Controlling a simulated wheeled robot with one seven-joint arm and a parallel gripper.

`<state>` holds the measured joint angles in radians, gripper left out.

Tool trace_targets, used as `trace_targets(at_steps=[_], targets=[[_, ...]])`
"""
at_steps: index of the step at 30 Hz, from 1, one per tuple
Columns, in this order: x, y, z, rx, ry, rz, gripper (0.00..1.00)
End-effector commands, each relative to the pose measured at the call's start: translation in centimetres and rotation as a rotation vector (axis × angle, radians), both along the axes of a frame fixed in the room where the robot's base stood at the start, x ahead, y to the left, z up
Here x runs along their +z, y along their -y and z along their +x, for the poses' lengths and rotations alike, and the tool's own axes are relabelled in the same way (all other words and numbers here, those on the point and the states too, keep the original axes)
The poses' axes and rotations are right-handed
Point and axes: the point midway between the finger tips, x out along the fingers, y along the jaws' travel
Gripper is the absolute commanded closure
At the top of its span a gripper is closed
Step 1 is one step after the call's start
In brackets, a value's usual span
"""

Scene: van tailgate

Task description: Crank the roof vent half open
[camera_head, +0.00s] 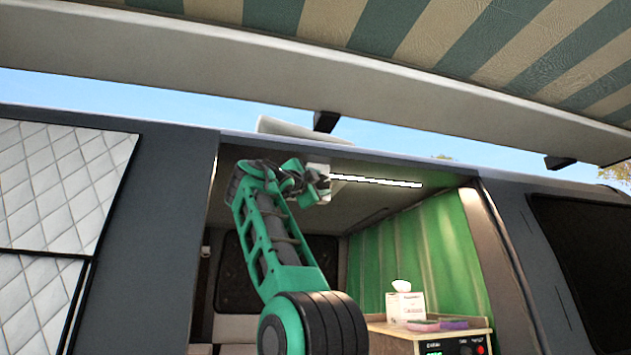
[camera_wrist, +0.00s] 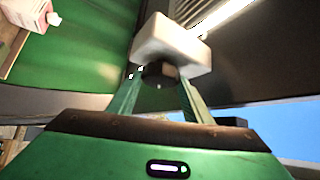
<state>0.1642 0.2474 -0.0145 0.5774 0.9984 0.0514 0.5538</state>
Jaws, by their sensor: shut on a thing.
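My gripper (camera_head: 312,184) is raised to the ceiling just inside the van's open side. It is shut on a small dark knob, seen between the fingertips in the wrist view (camera_wrist: 159,73). A white block (camera_wrist: 172,42), which looks like the vent's crank unit, sits right behind the knob; it also shows at the gripper in the head view (camera_head: 318,172). The fingers hide part of the crank, so its angle is unclear. The pale roof vent lid (camera_head: 290,128) shows above the roof edge, tilted and standing up from the roof; its exact opening is hard to judge.
A lit strip lamp (camera_head: 378,181) runs along the ceiling right of the gripper. A striped awning (camera_head: 440,40) hangs overhead. A green curtain (camera_head: 425,255) and a cabinet (camera_head: 440,338) with a tissue box (camera_head: 405,303) stand inside at the right.

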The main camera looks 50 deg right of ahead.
Motion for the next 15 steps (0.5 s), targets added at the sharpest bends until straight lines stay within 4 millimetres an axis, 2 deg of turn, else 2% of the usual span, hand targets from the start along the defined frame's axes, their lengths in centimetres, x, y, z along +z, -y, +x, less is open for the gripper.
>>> trace_targets(at_steps=[6, 7, 8, 9, 15], targets=[[0.34, -0.36, 0.29, 0.012, 0.003, -0.009, 0.77], [0.33, -0.36, 0.28, 0.012, 0.003, -0.009, 0.48], [0.32, -0.35, 0.27, 0.012, 0.003, -0.008, 0.41], [0.29, -0.31, 0.26, 0.010, 0.002, -0.009, 0.36], [0.19, -0.16, 0.17, 0.007, 0.001, -0.006, 0.36]])
